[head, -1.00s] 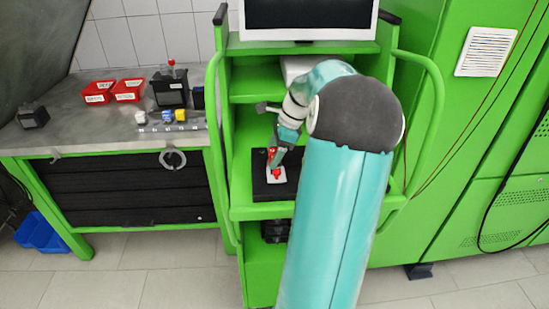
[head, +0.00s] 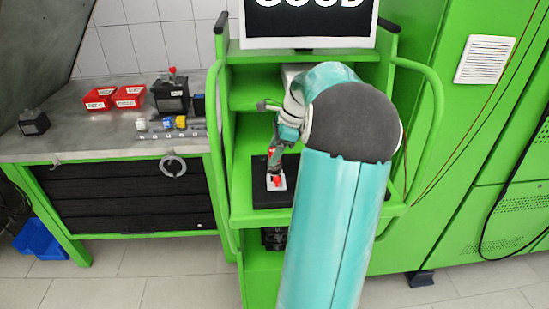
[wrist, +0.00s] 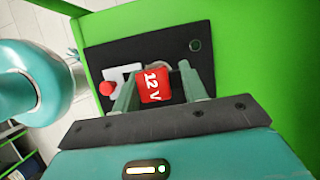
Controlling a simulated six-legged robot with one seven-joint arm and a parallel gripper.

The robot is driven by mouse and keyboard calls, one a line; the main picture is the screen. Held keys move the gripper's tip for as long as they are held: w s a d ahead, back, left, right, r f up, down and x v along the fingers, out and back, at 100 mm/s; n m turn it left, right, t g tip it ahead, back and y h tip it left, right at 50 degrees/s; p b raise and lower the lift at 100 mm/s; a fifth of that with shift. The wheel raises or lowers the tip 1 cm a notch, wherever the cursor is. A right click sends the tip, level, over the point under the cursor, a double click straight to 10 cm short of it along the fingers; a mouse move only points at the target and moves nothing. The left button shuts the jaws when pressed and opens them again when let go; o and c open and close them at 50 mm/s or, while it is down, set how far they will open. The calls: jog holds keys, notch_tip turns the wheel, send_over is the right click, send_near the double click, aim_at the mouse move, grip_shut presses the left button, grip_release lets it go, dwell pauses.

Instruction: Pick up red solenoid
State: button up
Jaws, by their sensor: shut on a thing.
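The red solenoid (wrist: 154,86), a small red block marked "12 V", sits between the two fingers of my gripper (wrist: 158,76) in the wrist view. My gripper is shut on it. In the head view my gripper (head: 274,162) is over the black board on the green cart's shelf, and only a little red of the solenoid shows beside the fingers. The wrist view does not clearly show whether the solenoid is clear of the board.
The black board (wrist: 100,58) carries a white plate with a red knob (wrist: 107,88), close left of the fingers. Green cart rails (head: 432,115) flank the shelf. A monitor (head: 308,25) stands above. Red bins (head: 129,95) and small parts lie on the left bench.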

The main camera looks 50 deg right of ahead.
jog(key=s+a+r, duration=0.7)
jog(key=s+r, duration=0.3)
jog(key=s, duration=0.1)
jog(key=shift+s+a+r, duration=0.15)
jog(key=shift+s+a, duration=0.2)
jog(key=shift+s, duration=0.05)
dwell(0.8)
